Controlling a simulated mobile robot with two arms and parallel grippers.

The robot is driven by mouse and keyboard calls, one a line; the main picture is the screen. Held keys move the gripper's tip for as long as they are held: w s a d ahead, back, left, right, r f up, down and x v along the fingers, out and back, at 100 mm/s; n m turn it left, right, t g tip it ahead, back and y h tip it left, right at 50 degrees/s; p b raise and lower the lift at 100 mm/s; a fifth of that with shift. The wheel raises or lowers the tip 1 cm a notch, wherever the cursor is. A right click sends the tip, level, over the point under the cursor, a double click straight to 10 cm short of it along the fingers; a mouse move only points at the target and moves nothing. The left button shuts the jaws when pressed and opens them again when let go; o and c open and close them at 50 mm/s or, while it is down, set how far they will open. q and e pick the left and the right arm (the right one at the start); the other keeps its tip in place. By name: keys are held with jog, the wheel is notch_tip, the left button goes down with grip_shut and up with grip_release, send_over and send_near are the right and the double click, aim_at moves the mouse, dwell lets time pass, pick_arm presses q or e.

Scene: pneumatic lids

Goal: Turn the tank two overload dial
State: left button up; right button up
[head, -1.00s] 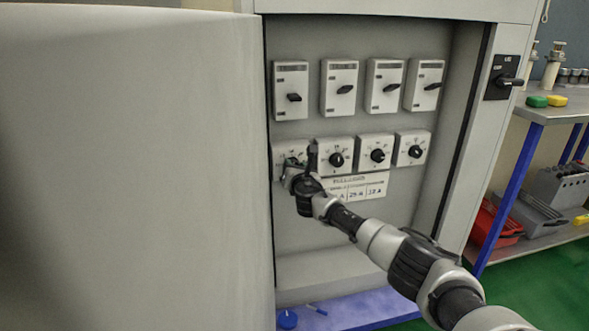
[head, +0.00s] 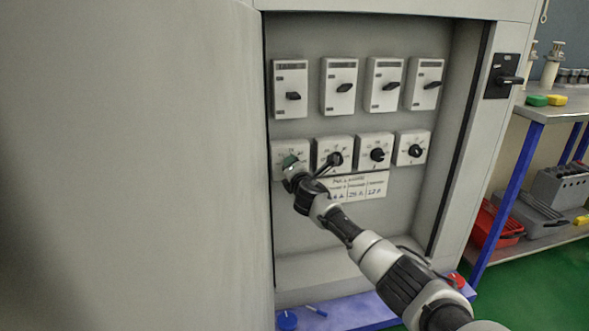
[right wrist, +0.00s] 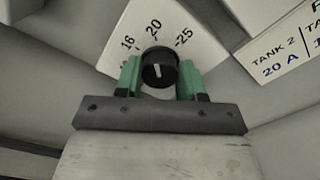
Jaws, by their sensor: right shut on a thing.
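My right gripper (head: 290,163) is at the leftmost dial plate (head: 280,147) in the lower row inside the cabinet. Its green fingertips show in the right wrist view (right wrist: 160,76), one on each side of a black dial knob (right wrist: 158,66), and are shut on it. The knob's white mark points roughly up toward the printed 20, between 16 and 25. In the head view the gripper hides this knob. A card (right wrist: 281,45) right of the dial reads "TANK 2" and "20 A"; it hangs below the dials in the head view (head: 362,187). My left gripper is not in view.
Three more dials (head: 377,154) continue the row to the right, with several switches (head: 340,88) above. The open cabinet door (head: 130,170) fills the left. A rotary handle (head: 508,80) is on the right frame. A workbench (head: 570,112) stands beyond.

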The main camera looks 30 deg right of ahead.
jog(key=shift+m, duration=0.3)
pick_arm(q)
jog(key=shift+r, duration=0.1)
pick_arm(e)
jog(key=o, duration=0.9)
jog(key=shift+o, duration=0.2)
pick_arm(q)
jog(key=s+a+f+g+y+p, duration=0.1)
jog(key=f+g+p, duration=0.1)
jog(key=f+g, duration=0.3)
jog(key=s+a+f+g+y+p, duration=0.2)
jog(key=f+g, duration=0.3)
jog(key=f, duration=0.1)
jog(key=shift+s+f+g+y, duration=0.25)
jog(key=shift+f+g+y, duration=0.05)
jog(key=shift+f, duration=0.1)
pick_arm(e)
jog(key=v, duration=1)
jog(key=shift+s, duration=0.4)
